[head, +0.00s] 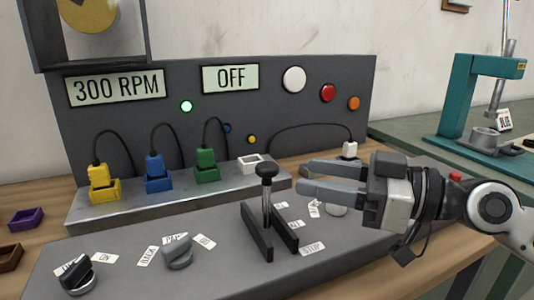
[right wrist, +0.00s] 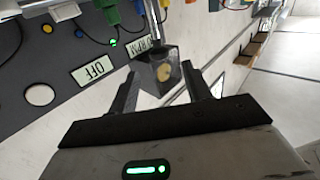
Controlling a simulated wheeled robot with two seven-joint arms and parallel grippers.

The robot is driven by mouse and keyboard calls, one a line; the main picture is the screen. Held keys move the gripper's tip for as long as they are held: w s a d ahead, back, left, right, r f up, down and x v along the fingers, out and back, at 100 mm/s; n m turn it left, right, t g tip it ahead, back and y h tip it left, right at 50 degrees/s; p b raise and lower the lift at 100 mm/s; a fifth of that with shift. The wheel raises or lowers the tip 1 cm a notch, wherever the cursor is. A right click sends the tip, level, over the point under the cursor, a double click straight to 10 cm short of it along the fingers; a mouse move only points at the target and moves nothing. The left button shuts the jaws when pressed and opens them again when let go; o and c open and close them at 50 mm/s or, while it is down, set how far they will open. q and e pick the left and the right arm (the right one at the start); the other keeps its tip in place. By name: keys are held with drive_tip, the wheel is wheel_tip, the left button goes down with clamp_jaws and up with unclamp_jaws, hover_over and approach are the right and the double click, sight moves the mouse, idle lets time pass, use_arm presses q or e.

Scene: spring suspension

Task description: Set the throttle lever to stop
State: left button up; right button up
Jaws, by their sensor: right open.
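The throttle lever has a black knob (head: 267,170) on a metal shaft and stands about upright between two dark rails on the grey console. Small white labels lie along the right side of the rails; the nearest label (head: 313,248) is too small to read surely. My right gripper (head: 303,178) is open and empty, just right of the knob, its fingers pointing left toward it and apart from it. My left gripper is not in view.
Two rotary knobs (head: 177,251) sit on the console's left. Yellow, blue and green plugs (head: 205,158) with cables stand on a ledge behind. The panel displays read 300 RPM (head: 116,87) and OFF (head: 230,78). A teal press (head: 462,95) stands at the right.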

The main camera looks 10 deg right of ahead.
sight(267, 165)
drive_tip(key=p+x, duration=0.4)
drive_tip(key=x, duration=0.3)
drive_tip(key=shift+w+a+r, duration=0.15)
drive_tip(key=shift+a, duration=0.05)
drive_tip(key=shift+w+a+f+p, duration=0.2)
drive_tip(key=shift+a+p, duration=0.1)
drive_tip(key=shift+a, duration=0.05)
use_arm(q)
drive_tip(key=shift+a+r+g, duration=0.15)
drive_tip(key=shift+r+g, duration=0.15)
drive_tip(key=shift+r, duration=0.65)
